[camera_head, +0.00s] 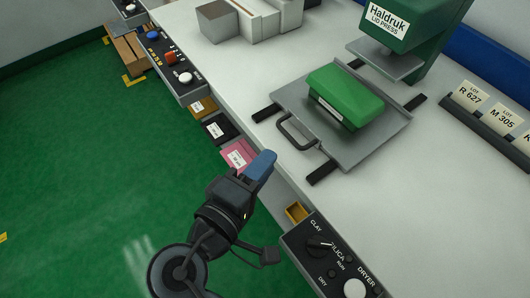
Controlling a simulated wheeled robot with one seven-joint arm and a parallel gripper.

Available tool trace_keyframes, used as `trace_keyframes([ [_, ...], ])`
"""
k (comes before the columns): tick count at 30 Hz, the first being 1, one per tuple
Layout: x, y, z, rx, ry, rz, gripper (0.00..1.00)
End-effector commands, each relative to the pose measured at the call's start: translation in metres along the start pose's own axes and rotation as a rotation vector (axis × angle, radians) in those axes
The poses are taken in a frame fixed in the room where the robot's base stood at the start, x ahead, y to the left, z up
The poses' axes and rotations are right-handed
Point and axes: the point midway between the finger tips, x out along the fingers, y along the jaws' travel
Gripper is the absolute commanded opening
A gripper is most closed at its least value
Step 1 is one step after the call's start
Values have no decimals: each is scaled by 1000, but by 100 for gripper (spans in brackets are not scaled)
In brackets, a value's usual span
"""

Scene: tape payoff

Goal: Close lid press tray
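The press tray (388,141) is a flat grey plate on dark rails, pulled out in front of the green lid press (413,22). A green box (346,95) with a white label lies on the tray. The tray's dark loop handle (296,133) points toward the bench's front edge. My gripper (261,166), with blue fingers, is out over the floor side of the bench, to the lower left of the handle and apart from it. Its fingers overlap in this view, so their opening is hidden.
A dryer panel (330,262) with knobs is at the bench's front right. Another button panel (168,60) is at upper left. Pink (238,156) and black (216,127) labelled bins sit below the bench edge. Lot cards (470,95) stand at right.

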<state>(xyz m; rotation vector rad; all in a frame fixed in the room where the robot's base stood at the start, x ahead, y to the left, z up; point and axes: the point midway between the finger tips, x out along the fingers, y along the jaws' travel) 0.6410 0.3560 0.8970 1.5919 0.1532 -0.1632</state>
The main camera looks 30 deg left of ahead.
Motion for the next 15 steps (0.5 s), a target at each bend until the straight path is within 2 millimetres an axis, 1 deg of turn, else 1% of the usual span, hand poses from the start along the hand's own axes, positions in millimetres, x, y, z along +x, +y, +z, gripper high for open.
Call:
trace_keyframes([
  [1,0,-1,-6,-55,-10,-2,16],
  [2,0,-2,-10,-102,-20,-5,13],
  [5,-3,-5,-26,-316,-67,-25,3],
  [6,-5,-6,-33,-417,-89,-38,0],
  [11,-18,-6,-59,-827,-179,-108,0],
  [12,-22,-4,-65,-925,-199,-130,0],
  [15,-34,-1,-78,-1145,-244,-190,0],
])
